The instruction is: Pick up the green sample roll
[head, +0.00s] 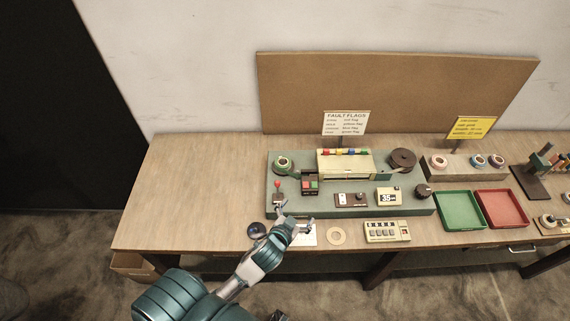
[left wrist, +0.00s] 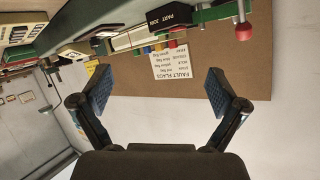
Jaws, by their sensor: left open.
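A green roll (head: 283,163) sits at the back left corner of the grey-green machine (head: 350,206) in the head view. I cannot tell for sure that it is the sample roll. My left gripper (head: 297,213) is open in front of the machine's front left edge, nearer to me than the green roll and apart from it. In the left wrist view, my left gripper (left wrist: 158,82) has its two fingers spread wide with nothing between them. The green roll cannot be made out in that view. My right gripper is not clearly seen.
A red-tipped lever (head: 277,184) stands near my left gripper. A dark round item (head: 257,229), a pale ring (head: 337,236) and a keypad box (head: 387,231) lie along the front. Green (head: 460,211) and red (head: 502,208) trays stand right. The table's left end is clear.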

